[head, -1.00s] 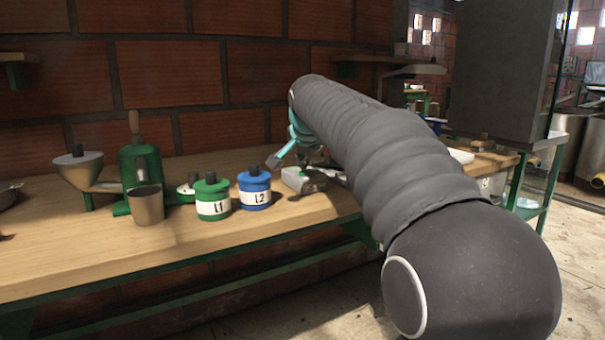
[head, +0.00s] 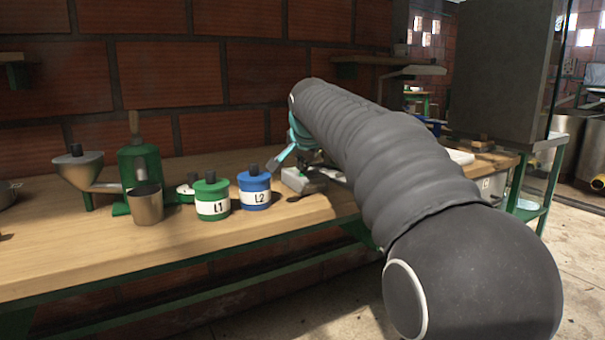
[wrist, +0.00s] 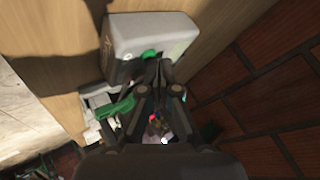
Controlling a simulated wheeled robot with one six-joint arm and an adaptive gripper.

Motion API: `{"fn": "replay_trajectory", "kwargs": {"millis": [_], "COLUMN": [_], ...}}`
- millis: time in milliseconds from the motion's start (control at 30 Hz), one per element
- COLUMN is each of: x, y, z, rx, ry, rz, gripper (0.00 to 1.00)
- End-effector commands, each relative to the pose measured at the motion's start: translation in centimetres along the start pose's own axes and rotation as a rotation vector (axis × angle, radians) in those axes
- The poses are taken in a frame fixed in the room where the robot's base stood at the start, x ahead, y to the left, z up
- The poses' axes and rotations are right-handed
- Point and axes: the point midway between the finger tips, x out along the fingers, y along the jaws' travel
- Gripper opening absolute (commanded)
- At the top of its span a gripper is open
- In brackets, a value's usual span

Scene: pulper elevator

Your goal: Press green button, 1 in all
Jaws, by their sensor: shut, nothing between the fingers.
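A grey box (head: 303,181) sits on the wooden bench, right of the blue canister. It also shows large at the top of the wrist view (wrist: 148,32). A green button (wrist: 149,54) shows on the box's near side in the wrist view, partly hidden by my fingers. My gripper (wrist: 157,65) is shut and empty, with its fingertips right at the button. I cannot tell whether they touch. In the head view my gripper (head: 308,160) is just above the box, partly hidden by my arm.
A green canister L1 (head: 212,208) and a blue canister L2 (head: 255,198) stand left of the box. A metal cup (head: 146,205) and a green grinder (head: 141,168) stand farther left. A dark spoon (head: 306,192) lies before the box. A brick wall (head: 230,80) closes the back.

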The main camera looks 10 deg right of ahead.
Motion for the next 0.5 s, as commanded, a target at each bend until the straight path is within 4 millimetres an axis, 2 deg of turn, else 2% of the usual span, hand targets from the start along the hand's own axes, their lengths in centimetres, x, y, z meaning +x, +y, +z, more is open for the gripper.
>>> {"fn": "replay_trajectory", "kwargs": {"millis": [500], "x": [-0.22], "y": [-0.17], "z": [-0.17], "rx": [0.000], "ry": [-0.001], "rz": [0.001], "gripper": [0.00]}}
